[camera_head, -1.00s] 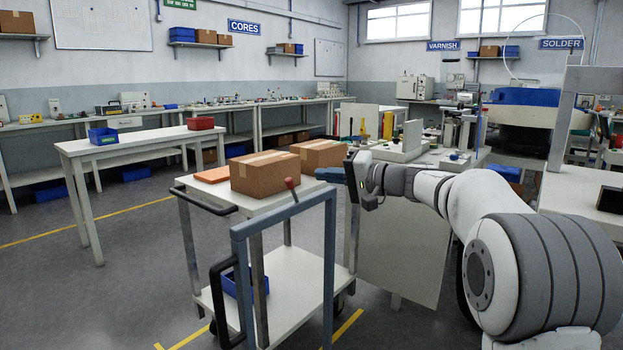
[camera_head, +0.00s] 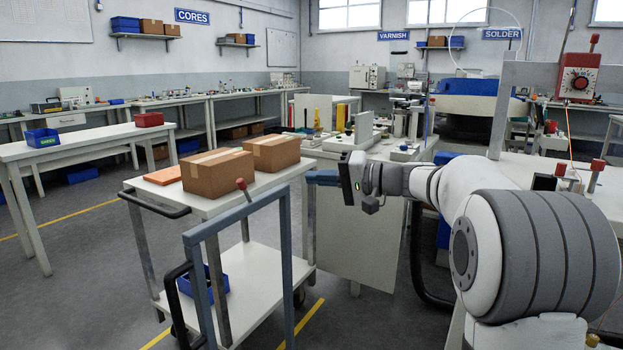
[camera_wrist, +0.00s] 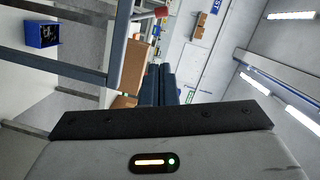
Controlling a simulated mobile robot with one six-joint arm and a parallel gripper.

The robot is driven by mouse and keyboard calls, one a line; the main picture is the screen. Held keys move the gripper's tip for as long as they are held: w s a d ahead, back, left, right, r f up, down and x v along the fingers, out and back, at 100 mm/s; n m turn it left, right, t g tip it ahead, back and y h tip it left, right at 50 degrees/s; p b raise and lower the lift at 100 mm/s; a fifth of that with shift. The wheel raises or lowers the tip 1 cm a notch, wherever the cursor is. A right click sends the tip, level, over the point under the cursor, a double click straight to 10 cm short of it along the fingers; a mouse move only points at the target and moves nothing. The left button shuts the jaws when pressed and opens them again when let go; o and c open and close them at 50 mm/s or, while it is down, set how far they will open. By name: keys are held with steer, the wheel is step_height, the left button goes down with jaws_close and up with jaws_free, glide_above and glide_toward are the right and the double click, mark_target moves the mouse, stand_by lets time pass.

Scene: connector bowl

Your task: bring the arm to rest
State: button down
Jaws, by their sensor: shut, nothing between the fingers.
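My gripper (camera_head: 322,178) is at the end of my arm in the head view, with its dark fingers pointing left. It is near the right side of the cart, beside the nearer cardboard boxes. The wrist view shows its two blue-grey fingers (camera_wrist: 158,88) together with nothing between them. My arm reaches in from the right side of the head view, roughly level.
A white cart (camera_head: 206,203) carries two cardboard boxes (camera_head: 218,174) (camera_head: 272,153) and an orange item (camera_head: 164,175). A blue bin (camera_head: 203,284) sits on its lower shelf. A workbench (camera_head: 360,158) stands behind my gripper. Grey floor (camera_head: 90,270) is open at left.

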steer(key=s+r+g+h+p, duration=0.35)
steer(key=s+h+p, duration=0.45)
steer(key=s+p, duration=0.9)
steer(key=s+d+r+h+p, duration=0.1)
steer(key=s+d+h+p, duration=0.2)
steer(key=s+d+p, duration=0.2)
steer(key=s+d+r+h+p, duration=0.2)
steer(key=s+d+h+p, duration=0.2)
steer(key=s+p, duration=0.4)
steer(key=s+d, duration=0.1)
steer(key=s, duration=0.2)
steer(key=shift+s+d+n+h, duration=0.25)
steer(key=shift+n+h, duration=0.05)
